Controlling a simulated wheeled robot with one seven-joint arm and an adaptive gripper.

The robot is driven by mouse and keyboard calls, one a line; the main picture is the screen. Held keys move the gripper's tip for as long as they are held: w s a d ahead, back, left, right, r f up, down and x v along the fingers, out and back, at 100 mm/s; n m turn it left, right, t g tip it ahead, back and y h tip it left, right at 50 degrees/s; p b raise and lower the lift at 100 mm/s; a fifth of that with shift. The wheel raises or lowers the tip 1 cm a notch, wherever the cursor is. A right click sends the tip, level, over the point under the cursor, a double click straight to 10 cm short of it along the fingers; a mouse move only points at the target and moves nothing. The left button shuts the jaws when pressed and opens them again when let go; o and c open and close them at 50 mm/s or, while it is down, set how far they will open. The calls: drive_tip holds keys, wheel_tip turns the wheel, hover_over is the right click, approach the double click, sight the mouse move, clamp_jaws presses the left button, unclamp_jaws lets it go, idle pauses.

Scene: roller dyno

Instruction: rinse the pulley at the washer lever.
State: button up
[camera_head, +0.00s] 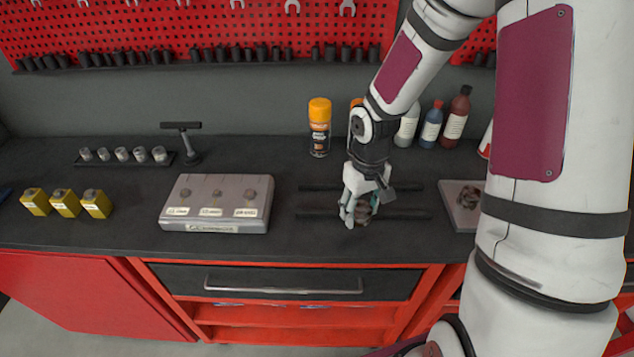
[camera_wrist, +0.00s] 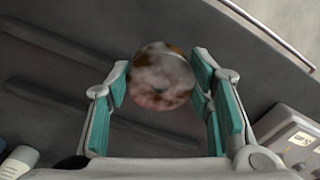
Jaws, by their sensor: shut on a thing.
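My gripper (camera_head: 357,208) is over the dark worktop, near two dark rails. In the wrist view, its teal-padded fingers stand on either side of the pulley (camera_wrist: 160,78), and it is shut on it. The pulley is round, with brown and whitish blotches on its face. In the head view the fingers hide much of it, and I cannot tell how far it is above the worktop. A dark T-shaped lever (camera_head: 187,143), which may be the washer lever, stands at the back left, well apart from my gripper.
A grey box (camera_head: 213,226) with three knobs and labels sits left of my gripper. Several yellow blocks (camera_head: 64,203) and a rack of grey cylinders (camera_head: 122,155) are farther left. An orange-capped can (camera_head: 319,128) stands behind. A grey plate (camera_head: 449,209) bearing a brown part is right.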

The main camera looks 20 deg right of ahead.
hover_over(319, 200)
drive_tip(key=shift+f, duration=0.6)
drive_tip(key=shift+f+p, duration=0.5)
drive_tip(key=shift+f, duration=1.3)
drive_tip(key=o, duration=1.4)
drive_tip(key=shift+f, duration=0.15)
